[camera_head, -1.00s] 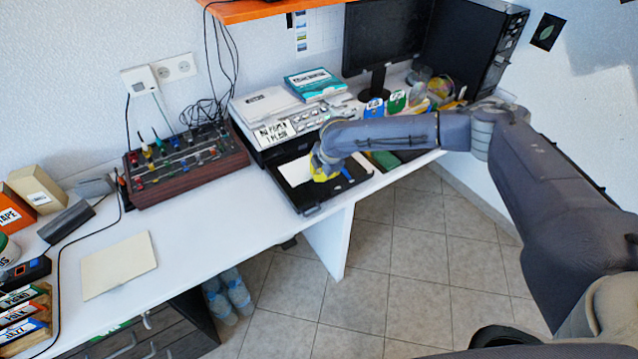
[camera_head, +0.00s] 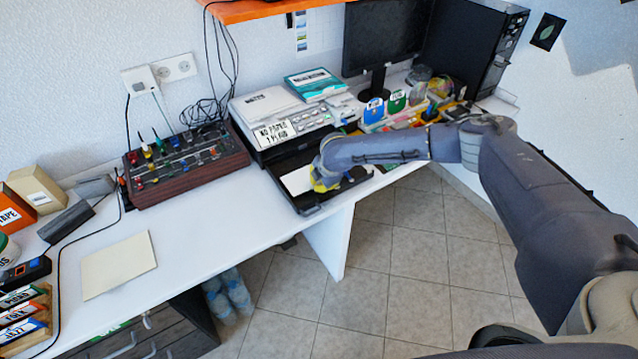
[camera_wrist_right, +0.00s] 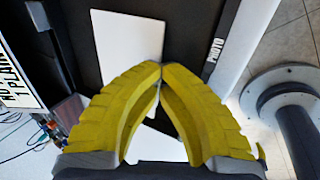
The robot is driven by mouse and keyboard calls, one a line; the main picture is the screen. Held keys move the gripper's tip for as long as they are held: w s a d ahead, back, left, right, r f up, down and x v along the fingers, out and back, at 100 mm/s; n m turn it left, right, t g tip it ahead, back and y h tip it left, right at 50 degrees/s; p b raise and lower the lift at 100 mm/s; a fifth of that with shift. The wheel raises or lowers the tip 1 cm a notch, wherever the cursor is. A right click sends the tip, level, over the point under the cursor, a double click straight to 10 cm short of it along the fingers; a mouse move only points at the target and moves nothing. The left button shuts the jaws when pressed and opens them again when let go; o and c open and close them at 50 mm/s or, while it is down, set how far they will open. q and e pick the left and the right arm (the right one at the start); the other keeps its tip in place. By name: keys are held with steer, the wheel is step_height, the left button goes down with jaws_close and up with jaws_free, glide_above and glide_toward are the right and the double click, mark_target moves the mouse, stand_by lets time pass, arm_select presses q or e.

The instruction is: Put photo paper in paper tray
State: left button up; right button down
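The paper tray (camera_head: 310,208) is a black tray pulled out at the front of the printer (camera_head: 275,118). In the right wrist view its dark rim carries a PHOTO label (camera_wrist_right: 216,50). A white sheet of photo paper (camera_head: 296,181) shows over the tray, beside my right gripper (camera_head: 325,180). In the wrist view the yellow fingertips of my right gripper (camera_wrist_right: 161,68) meet, and the sheet seems pinched at its edge. White paper (camera_wrist_right: 125,42) shows beyond the tips and also between the fingers; I cannot tell if it is one sheet. My left gripper is not in view.
A monitor (camera_head: 385,35), a computer tower (camera_head: 472,45) and small colored holders stand to the right. A mixer box (camera_head: 187,160) and a pale sheet (camera_head: 118,265) are on the left of the desk.

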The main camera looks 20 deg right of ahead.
steer(key=shift+f, duration=0.55)
steer(key=c, duration=1.6)
jaws_free()
steer(key=shift+r, duration=0.45)
steer(key=v, duration=1.2)
steer(key=shift+r, duration=0.15)
